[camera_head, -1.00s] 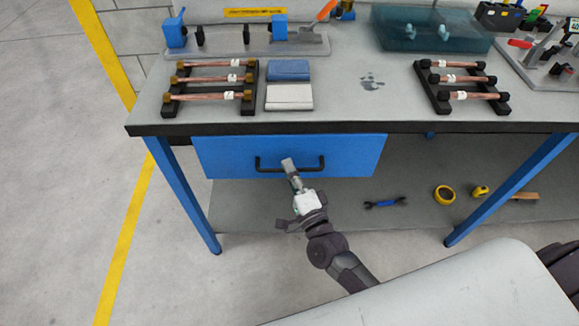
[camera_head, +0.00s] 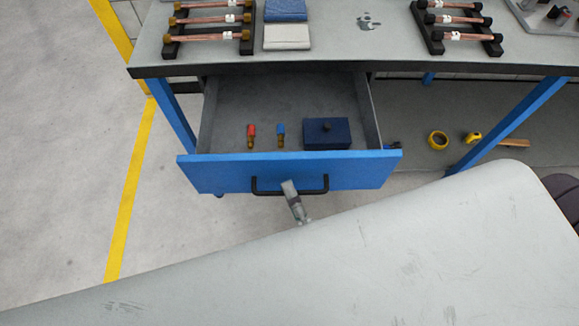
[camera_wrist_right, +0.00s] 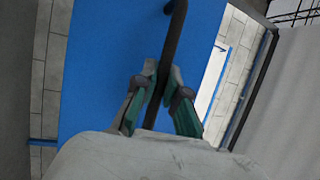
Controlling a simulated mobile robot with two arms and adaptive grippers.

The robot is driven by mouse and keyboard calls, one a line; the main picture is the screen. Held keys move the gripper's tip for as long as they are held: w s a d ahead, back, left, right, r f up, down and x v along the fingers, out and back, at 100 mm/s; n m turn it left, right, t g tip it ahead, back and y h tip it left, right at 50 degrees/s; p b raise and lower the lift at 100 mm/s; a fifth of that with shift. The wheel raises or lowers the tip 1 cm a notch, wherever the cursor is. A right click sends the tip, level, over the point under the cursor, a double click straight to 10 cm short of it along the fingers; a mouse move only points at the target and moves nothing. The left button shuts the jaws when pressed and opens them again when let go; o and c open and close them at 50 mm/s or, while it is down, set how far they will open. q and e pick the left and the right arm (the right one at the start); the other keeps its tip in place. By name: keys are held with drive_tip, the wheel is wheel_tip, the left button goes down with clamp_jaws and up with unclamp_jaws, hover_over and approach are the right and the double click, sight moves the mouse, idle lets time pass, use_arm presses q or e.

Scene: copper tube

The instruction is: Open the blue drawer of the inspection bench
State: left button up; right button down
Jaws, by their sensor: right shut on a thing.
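The blue drawer (camera_head: 220,174) of the inspection bench (camera_head: 330,67) stands pulled out, its grey inside showing. In it lie a red-topped brass piece (camera_head: 251,137), a blue-topped brass piece (camera_head: 280,136) and a dark blue box (camera_head: 327,134). The black bar handle (camera_head: 262,190) is on the drawer front. My right gripper (camera_head: 289,186) is at the handle's middle. In the right wrist view my right gripper (camera_wrist_right: 158,88) has its fingers shut around the handle (camera_wrist_right: 172,50), against the blue front (camera_wrist_right: 105,60). My left gripper is not in view.
Copper tubes on black racks (camera_head: 208,22) and folded cloths (camera_head: 287,37) lie on the bench top. A large grey surface (camera_head: 400,250) fills the foreground, close to the drawer front. Floor at left is clear.

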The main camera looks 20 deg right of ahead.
drive_tip(key=shift+s+a, duration=0.15)
drive_tip(key=shift+s, duration=0.35)
drive_tip(key=shift+s+a, duration=0.15)
drive_tip(key=shift+s, duration=0.35)
drive_tip(key=c, duration=1.2)
unclamp_jaws()
drive_tip(key=shift+s, duration=0.1)
drive_tip(key=v, duration=1.2)
drive_tip(key=shift+f, duration=0.15)
